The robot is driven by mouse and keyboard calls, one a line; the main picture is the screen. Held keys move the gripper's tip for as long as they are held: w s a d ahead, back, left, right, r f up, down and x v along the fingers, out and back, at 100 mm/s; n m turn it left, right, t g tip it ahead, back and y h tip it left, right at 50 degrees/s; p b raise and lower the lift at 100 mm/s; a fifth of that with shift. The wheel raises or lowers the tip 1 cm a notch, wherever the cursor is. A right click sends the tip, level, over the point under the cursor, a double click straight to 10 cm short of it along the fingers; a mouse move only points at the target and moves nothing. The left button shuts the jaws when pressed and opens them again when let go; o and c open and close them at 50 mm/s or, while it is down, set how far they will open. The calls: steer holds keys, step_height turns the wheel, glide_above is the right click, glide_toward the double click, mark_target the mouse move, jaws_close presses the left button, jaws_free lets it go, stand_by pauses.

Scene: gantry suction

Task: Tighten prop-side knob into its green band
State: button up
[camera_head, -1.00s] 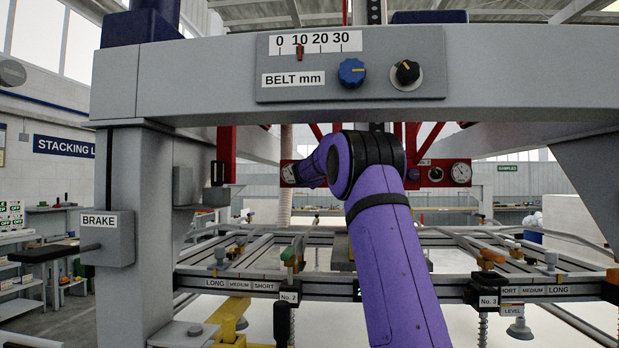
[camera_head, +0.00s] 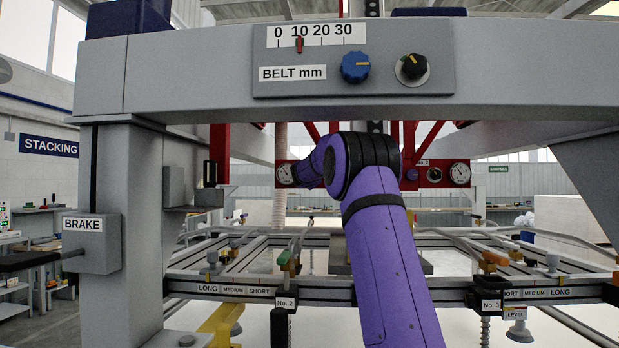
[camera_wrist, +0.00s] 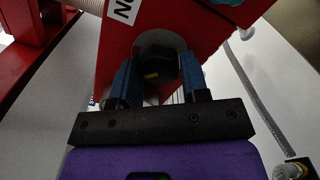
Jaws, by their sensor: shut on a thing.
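A dark knob (camera_wrist: 165,68) with a yellow mark sits in a round recess on a red panel (camera_wrist: 112,62) in the wrist view. My gripper (camera_wrist: 157,80) has its blue fingers on both sides of this knob and is shut on it. In the head view my purple arm reaches toward the red panel, and the gripper itself is hidden behind the arm. A round dial (camera_head: 285,174) shows at the panel's left and another dial (camera_head: 459,174) at its right. A green band cannot be made out on either.
A grey beam (camera_head: 190,70) with a belt scale, a blue knob (camera_head: 355,67) and a black knob (camera_head: 412,68) crosses above my arm. A brake box (camera_head: 92,242) is on the left post. Below lies a rail frame (camera_head: 330,240) with suction cups and hoses.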

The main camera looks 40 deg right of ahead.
steer(key=shift+m, duration=1.1)
steer(key=o, duration=0.9)
